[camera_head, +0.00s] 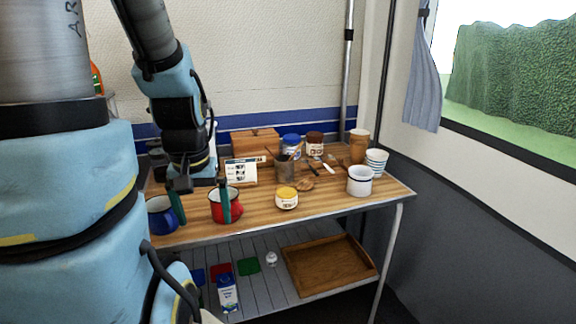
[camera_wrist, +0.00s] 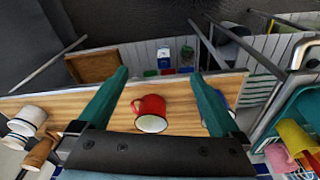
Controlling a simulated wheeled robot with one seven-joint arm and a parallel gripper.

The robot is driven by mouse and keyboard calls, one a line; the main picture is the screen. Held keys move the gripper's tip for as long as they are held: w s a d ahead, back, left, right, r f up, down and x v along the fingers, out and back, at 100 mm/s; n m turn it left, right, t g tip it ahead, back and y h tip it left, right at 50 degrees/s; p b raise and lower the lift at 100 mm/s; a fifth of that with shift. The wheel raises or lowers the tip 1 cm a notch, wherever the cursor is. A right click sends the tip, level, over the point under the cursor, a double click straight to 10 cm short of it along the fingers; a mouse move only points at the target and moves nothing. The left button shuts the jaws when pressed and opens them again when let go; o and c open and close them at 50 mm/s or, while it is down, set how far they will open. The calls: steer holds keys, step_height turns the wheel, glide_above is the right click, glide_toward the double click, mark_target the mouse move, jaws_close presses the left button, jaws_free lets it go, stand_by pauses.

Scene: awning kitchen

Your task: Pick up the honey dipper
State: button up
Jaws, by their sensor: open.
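My gripper (camera_head: 201,207) is open and empty above the left part of the wooden table (camera_head: 330,200). Its two teal fingers (camera_wrist: 158,75) show wide apart in the wrist view. A small brown wooden utensil (camera_head: 305,184) lies on the table behind the yellow-lidded jar, to the right of my gripper and apart from it. It may be the honey dipper, but it is too small to tell. Other thin utensils (camera_head: 330,164) lie behind it, also unclear. I cannot pick out a honey dipper in the wrist view.
A red mug (camera_head: 226,206) stands below my gripper and shows between the fingers in the wrist view (camera_wrist: 150,108). A blue mug (camera_head: 161,217), yellow-lidded jar (camera_head: 287,199), utensil cup (camera_head: 285,168) and white mug (camera_head: 360,181) stand nearby. A wooden tray (camera_head: 300,285) lies on the lower shelf.

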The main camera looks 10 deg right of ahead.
steer(key=shift+w, duration=0.1)
steer(key=shift+c, duration=0.7)
steer(key=w+d+m, duration=0.2)
steer(key=w+d, duration=0.1)
steer(key=w, duration=0.3)
steer(key=w+d+r+m, duration=0.1)
steer(key=w+d+m, duration=0.1)
steer(key=w, duration=0.4)
steer(key=w+d+m+h, duration=0.1)
steer(key=w+d+m, duration=0.2)
steer(key=w, duration=0.4)
steer(key=shift+d+r+t, duration=0.3)
steer(key=shift+d+t, duration=0.1)
steer(key=shift+d, duration=0.45)
steer(key=c, duration=0.7)
steer(key=m+h, duration=0.3)
steer(key=m, duration=0.5)
glide_toward(290, 159)
steer(key=d, duration=0.2)
steer(key=shift+m+t, duration=0.3)
steer(key=shift+d+p+x, duration=0.15)
steer(key=shift+p+x, duration=0.4)
steer(key=shift+x, duration=1.2)
steer(key=shift+d+p+x, duration=0.2)
steer(key=shift+p+x, duration=0.35)
steer(key=shift+x, duration=1.2)
steer(key=shift+d+p+x, duration=0.15)
steer(key=shift+p+x, duration=0.4)
steer(key=shift+x, duration=1.25)
